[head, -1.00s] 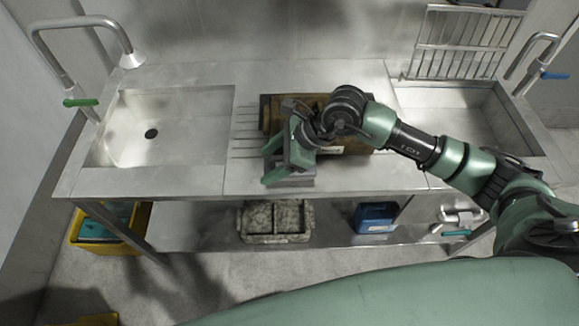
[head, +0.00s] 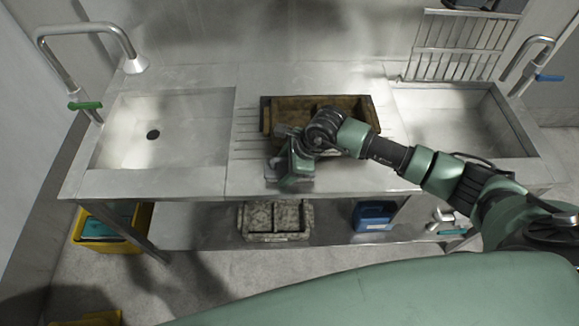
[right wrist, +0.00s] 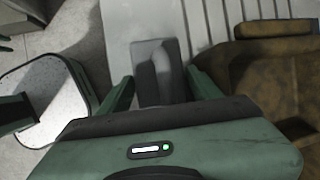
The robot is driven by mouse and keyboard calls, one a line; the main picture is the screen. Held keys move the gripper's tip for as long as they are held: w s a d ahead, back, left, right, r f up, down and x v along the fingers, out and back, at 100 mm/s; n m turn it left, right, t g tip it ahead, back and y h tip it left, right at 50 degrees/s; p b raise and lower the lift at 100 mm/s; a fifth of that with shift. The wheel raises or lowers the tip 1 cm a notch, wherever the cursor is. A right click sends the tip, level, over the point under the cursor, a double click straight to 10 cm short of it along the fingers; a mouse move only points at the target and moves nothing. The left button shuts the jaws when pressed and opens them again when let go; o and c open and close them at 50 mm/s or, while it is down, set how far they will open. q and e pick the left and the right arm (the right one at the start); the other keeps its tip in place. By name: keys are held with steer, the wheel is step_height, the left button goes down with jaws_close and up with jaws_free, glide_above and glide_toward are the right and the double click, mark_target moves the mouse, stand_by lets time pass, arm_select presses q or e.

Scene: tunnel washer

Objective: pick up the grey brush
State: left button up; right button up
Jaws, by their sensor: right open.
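The grey brush (right wrist: 148,62), a flat grey block with a rounded raised handle, lies on the steel counter in the right wrist view. My right gripper (right wrist: 162,90) is open, with one green finger on each side of the brush's near part. In the head view my right gripper (head: 288,172) points down at the counter's front edge and mostly hides the brush. I cannot tell whether the fingers touch it. My left gripper is not in view.
A brown dirty tray (head: 350,104) stands just behind my right gripper; it also shows in the right wrist view (right wrist: 262,50). Sinks lie left (head: 165,130) and right (head: 455,120). A speckled tray (head: 275,238) and a blue container (head: 374,216) are on the lower shelf.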

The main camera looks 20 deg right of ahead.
mark_target(285, 159)
steer(key=c, duration=1.2)
steer(key=shift+o, duration=0.2)
steer(key=shift+r, duration=0.1)
step_height(285, 159, up, 19)
steer(key=b, duration=0.3)
steer(key=shift+b, duration=0.4)
steer(key=shift+r, duration=0.45)
